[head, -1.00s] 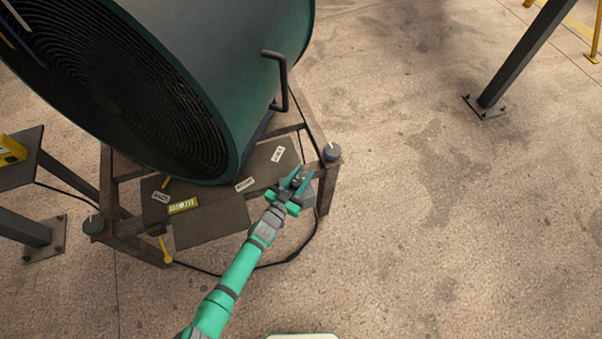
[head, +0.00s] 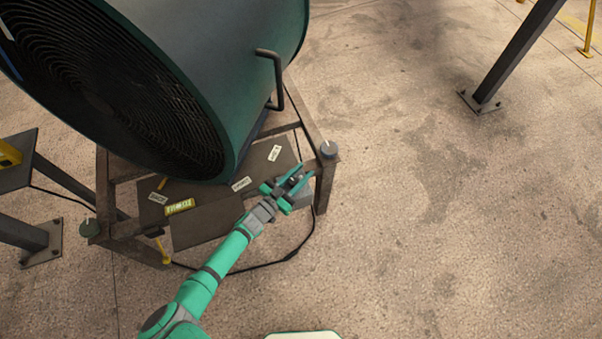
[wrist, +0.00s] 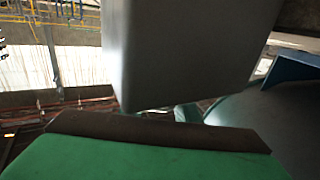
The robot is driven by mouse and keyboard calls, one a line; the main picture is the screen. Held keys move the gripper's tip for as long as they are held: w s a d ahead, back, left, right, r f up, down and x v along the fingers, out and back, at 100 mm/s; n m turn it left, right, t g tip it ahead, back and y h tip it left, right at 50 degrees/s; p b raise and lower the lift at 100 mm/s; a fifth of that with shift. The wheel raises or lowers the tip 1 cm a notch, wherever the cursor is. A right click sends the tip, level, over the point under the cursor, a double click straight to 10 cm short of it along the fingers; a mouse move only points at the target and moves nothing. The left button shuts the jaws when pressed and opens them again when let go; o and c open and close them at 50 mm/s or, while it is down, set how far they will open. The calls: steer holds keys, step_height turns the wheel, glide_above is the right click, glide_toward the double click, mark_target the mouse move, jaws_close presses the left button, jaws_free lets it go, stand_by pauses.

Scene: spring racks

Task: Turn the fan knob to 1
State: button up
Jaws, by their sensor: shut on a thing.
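The large dark green drum fan (head: 225,70) stands on a rusty metal frame (head: 325,187). A grey box (head: 302,198) sits at the frame's front right, partly hidden by my gripper. My gripper (head: 294,180) is at this box, its green fingers closed around a small dark piece that looks like the fan knob. The knob's pointer and the number marks are too small or covered to read. In the wrist view, a large smooth grey block (wrist: 185,50) fills the top middle, above a green, dark-edged finger; the knob itself cannot be made out.
A grey round cap (head: 329,149) with a white mark and a green one (head: 90,228) are on the frame's corners. Labelled plates (head: 208,224) lie under the fan. A black cable (head: 285,257) runs on the floor. The floor to the right is open up to a dark post (head: 520,55).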

mark_target(290, 185)
steer(key=o, duration=1.1)
steer(key=shift+c, duration=0.2)
steer(key=v, duration=1)
steer(key=shift+s+a, duration=0.25)
steer(key=shift+s, duration=0.1)
